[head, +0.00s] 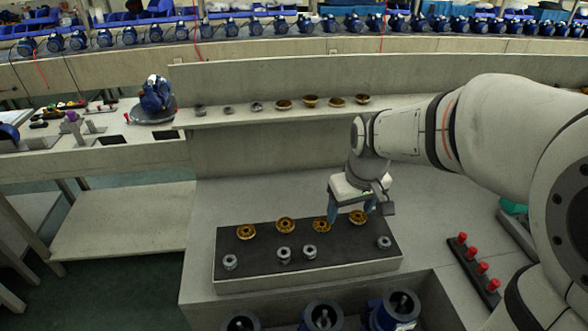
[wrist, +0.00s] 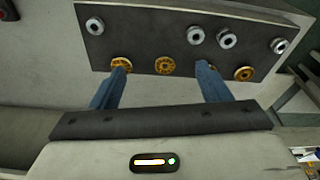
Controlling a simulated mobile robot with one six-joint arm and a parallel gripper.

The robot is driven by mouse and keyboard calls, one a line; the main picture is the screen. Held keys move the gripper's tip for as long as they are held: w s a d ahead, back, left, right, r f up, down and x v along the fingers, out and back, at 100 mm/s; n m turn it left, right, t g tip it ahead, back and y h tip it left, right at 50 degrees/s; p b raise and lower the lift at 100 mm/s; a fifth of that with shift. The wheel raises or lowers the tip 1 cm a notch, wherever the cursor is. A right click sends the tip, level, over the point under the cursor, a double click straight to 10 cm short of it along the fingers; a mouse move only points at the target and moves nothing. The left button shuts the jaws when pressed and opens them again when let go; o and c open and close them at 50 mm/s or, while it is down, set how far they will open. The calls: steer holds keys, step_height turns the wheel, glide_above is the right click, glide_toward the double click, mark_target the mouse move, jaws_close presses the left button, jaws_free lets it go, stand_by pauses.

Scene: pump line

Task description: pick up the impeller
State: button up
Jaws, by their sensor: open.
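Several brass, wheel-shaped parts, which look like the impellers, lie in a row on a dark-topped block (head: 300,268). In the head view they are a far-left impeller (head: 246,231), one at left-middle (head: 285,225), one at right-middle (head: 321,225) and a far-right one (head: 358,217). My gripper (head: 352,208) is open and empty, pointing down over the right part of this row. In the wrist view one impeller (wrist: 165,66) shows between the spread blue fingers. Fingertips partly cover the impellers on either side of it; I cannot tell the exact height above the block.
Several grey ring parts (head: 283,254) lie on the same block. Blue pump housings (head: 323,315) stand at the front edge. A rack with red-topped pegs (head: 473,262) is at right. A rear ledge (head: 235,118) carries more brass and grey parts. Bench left of the block is clear.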

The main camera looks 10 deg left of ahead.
steer(key=w+a+f+n+p, duration=0.2)
steer(key=w+a+f+n, duration=0.1)
steer(key=w+a, duration=0.4)
steer(key=n, duration=0.2)
glide_toward(285, 221)
steer(key=shift+w+d+f+g, duration=0.15)
steer(key=shift+d+g, duration=0.05)
steer(key=shift+g, duration=0.2)
steer(key=f+p, duration=0.1)
steer(key=f, duration=0.4)
steer(key=f+p, duration=0.1)
steer(key=f, duration=0.2)
steer(key=shift+a+f+p, duration=0.1)
steer(key=shift+a+p, duration=0.25)
steer(key=shift+a, duration=0.05)
steer(key=c, duration=1.3)
